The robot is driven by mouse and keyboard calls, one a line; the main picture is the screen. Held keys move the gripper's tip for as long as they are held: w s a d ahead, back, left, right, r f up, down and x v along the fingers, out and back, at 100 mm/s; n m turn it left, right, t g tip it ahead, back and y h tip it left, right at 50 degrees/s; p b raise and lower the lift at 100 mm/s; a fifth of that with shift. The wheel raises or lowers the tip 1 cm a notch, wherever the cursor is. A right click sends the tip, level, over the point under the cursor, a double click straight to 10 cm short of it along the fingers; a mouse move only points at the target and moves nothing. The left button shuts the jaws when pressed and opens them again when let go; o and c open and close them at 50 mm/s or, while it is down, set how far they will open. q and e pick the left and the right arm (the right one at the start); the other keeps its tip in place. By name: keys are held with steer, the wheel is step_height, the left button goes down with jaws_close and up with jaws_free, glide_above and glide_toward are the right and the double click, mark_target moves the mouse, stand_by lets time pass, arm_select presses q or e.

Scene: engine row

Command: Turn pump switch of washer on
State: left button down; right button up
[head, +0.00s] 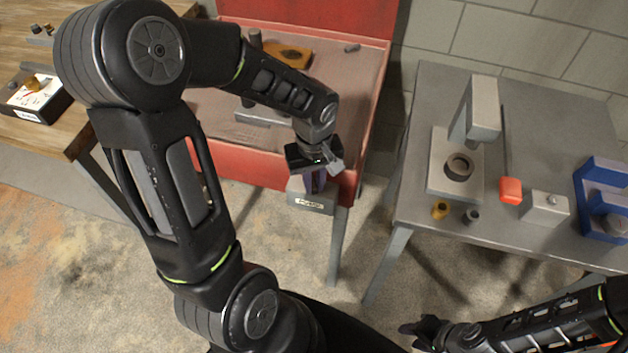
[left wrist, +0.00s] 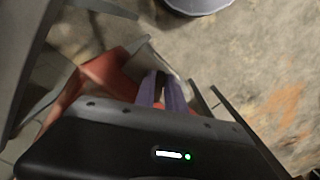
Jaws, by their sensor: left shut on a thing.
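The red washer (head: 268,172) stands at the back centre, with a small grey pump switch box (head: 312,205) on its front near the right corner. The box carries a label on its front. My left gripper (head: 316,184) points down at the top of this box. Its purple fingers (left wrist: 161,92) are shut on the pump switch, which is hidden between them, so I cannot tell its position. The grey box also shows beyond the fingers in the left wrist view (left wrist: 152,60). My right gripper (head: 424,331) is low at the front, away from the washer; its finger opening is unclear.
A wooden bench (head: 60,60) is at the left. Parts lie in the washer basin. Floor between washer and table is clear.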

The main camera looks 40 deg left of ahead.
arm_select(q)
steer(key=shift+w+f+n+b, duration=0.1)
steer(key=shift+n+b, duration=0.6)
steer(key=shift+b, duration=0.3)
steer(key=shift+w+d+n+b, duration=0.1)
steer(key=shift+w+n+b, duration=0.05)
steer(key=shift+n+b, duration=0.9)
steer(key=shift+w+n+b, duration=0.1)
steer(key=shift+n+b, duration=0.6)
steer(key=shift+n, duration=0.45)
steer(key=shift+w+n+b, duration=0.1)
steer(key=shift+n+b, duration=0.4)
steer(key=shift+n, duration=0.5)
steer(key=c, duration=1.4)
jaws_free()
steer(key=shift+r, duration=0.2)
